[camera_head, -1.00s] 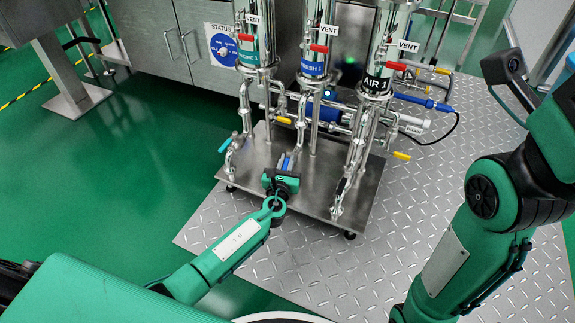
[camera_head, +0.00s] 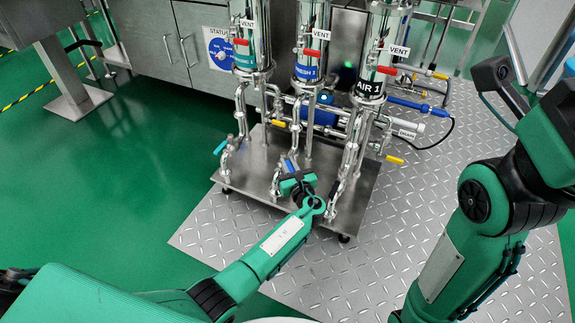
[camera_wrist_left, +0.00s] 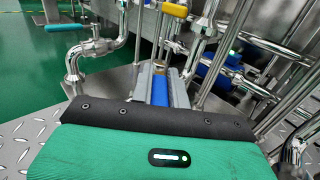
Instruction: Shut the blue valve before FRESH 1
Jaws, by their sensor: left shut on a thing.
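The FRESH 1 column (camera_head: 310,45) stands in the middle of the skid, with its label on the front. The blue valve handle before it shows as a small blue piece (camera_head: 289,164) at the gripper in the head view. My left gripper (camera_head: 291,174) is low in front of the column, shut on this handle. In the left wrist view the blue handle (camera_wrist_left: 161,90) lies between the two grey fingers, pointing away from me. The valve body is mostly hidden by the gripper. My right arm shows at the right, but its gripper is not in view.
A teal-handled valve (camera_head: 221,146) is left of the gripper; it also shows in the left wrist view (camera_wrist_left: 64,27). The AIR 1 column (camera_head: 378,55) and its pipes stand close on the right. Yellow handles (camera_head: 394,159) stick out nearby. The checker-plate floor (camera_head: 250,235) in front is clear.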

